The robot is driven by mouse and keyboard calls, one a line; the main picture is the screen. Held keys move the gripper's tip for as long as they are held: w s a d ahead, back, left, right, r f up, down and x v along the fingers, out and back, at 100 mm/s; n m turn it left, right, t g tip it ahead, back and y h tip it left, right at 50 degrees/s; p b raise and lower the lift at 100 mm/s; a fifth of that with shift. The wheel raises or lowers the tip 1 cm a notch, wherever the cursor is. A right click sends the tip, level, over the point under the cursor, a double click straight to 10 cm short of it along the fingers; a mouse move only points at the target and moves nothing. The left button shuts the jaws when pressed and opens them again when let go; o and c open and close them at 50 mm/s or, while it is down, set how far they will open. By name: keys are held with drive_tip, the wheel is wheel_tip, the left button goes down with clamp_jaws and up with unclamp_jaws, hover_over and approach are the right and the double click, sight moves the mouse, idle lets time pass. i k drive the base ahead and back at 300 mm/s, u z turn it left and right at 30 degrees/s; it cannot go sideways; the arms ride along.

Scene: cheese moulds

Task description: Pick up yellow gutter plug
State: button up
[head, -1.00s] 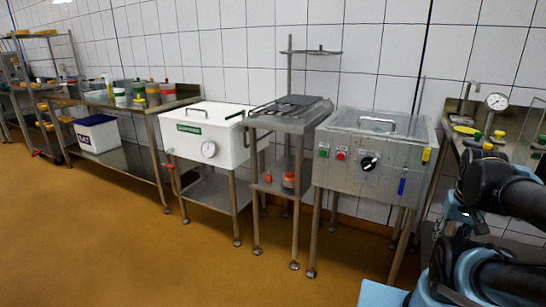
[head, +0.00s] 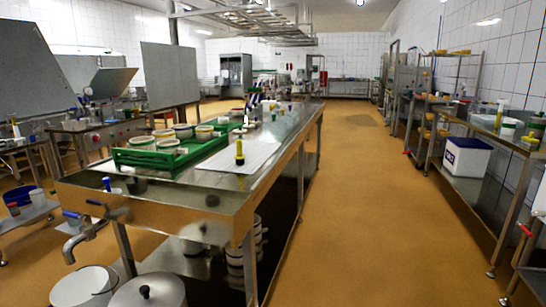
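A small upright yellow piece (head: 239,152), which looks like the yellow gutter plug, stands on the long steel table (head: 185,195).
A green tray (head: 140,157) with several round moulds is left of the board. A tap (head: 85,232) and metal pails (head: 148,292) are at the table's near end. The floor aisle (head: 365,200) right of the table is clear. Steel shelves line the right wall.

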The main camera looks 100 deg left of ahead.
sight(240, 158)
drive_tip(key=u, duration=3.85)
drive_tip(key=i, duration=1.65)
